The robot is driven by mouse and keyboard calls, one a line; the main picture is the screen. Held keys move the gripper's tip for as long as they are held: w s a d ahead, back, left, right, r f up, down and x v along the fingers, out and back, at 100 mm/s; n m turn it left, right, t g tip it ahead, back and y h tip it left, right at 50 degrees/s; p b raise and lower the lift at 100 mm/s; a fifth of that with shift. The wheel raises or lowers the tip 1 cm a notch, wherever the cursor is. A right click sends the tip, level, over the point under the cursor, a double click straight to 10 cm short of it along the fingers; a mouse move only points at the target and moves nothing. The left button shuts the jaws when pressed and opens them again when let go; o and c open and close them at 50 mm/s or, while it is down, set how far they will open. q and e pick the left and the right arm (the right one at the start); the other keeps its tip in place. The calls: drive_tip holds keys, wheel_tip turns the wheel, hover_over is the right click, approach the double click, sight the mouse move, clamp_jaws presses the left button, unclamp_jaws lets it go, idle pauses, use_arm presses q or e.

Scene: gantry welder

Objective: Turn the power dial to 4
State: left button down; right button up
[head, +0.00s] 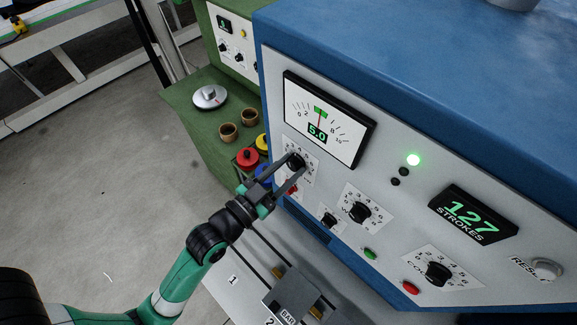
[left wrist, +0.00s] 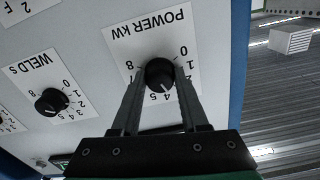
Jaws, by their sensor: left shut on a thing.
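The power dial (head: 296,159) is a black knob on a white scale plate, below the meter on the blue machine's front. In the left wrist view the dial (left wrist: 160,72) appears upside down under the label "POWER KW", its white mark on the side of the 4 and 5. My left gripper (head: 293,165) is shut on the dial, one finger on each side; the fingers cover part of the scale. The meter (head: 322,115) reads 5.0, with its red needle near a green band. My right gripper is not in view.
The weld dial (head: 360,212) and other knobs sit to the right on the same panel. A green bench (head: 205,125) with cups and coloured pieces stands behind my gripper.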

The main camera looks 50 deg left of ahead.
use_arm(q)
drive_tip(key=shift+m, duration=1.9)
drive_tip(key=shift+c, duration=2.1)
unclamp_jaws()
drive_tip(key=s+d, duration=0.1)
drive_tip(key=s, duration=1)
drive_tip(key=shift+s+d, duration=0.2)
drive_tip(key=shift+s, duration=0.05)
